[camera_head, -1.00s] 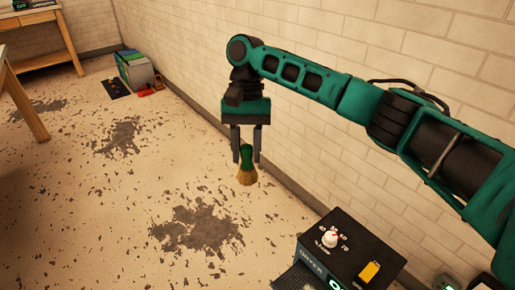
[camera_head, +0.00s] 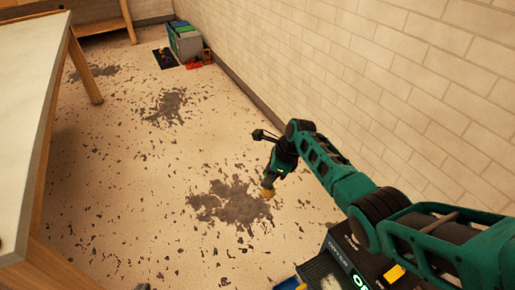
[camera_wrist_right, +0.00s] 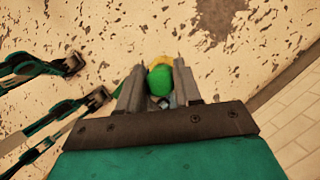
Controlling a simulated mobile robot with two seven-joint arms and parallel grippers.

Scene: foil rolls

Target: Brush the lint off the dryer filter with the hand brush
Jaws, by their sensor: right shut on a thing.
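The hand brush has a green handle and tan bristles (camera_head: 267,192). In the right wrist view the round green handle end of the brush (camera_wrist_right: 160,79) sits between the two grey fingers of my right gripper (camera_wrist_right: 160,66). My left gripper is not in view.
A pale-topped table (camera_head: 30,130) stands at the left. A grey bin (camera_head: 186,42) stands by the brick wall at the back.

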